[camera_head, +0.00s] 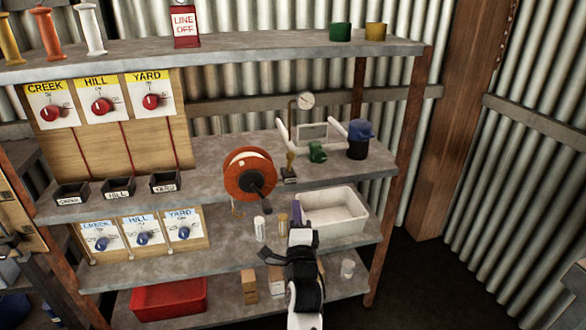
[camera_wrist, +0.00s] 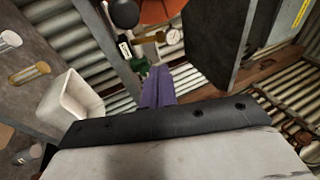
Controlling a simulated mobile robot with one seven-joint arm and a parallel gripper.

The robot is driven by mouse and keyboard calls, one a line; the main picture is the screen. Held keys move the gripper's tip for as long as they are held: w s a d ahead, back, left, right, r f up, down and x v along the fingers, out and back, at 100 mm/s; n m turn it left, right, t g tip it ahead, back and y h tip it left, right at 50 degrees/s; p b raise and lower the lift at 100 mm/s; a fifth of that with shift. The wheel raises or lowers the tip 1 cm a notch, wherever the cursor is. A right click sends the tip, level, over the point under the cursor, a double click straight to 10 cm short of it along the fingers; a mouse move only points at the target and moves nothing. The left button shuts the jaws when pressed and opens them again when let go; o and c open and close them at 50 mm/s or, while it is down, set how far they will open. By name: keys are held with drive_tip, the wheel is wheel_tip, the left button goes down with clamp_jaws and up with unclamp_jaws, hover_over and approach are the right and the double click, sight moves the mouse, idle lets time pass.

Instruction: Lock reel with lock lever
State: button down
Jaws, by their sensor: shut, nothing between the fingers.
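The orange reel (camera_head: 238,181) with a pale face and a dark hub knob stands at the front of the middle shelf. Part of it shows at the top of the wrist view (camera_wrist: 165,9). Just right of it, a small lever with a tan handle (camera_head: 290,158) rises from a dark labelled block (camera_head: 289,178); this appears to be the lock lever. Whether it touches the reel I cannot tell. My gripper (camera_head: 297,211) is below and right of the reel, in front of the white bin. Its purple fingers (camera_wrist: 158,84) are shut and empty, apart from reel and lever.
The white bin (camera_head: 349,225) stands on the shelf below. White and yellow cylinders stand left of my gripper. Labelled switch panels fill the left side.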

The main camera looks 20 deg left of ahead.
sight(292, 159)
drive_tip(key=p+x, duration=0.3)
drive_tip(key=x, duration=1.1)
drive_tip(key=shift+w, duration=0.2)
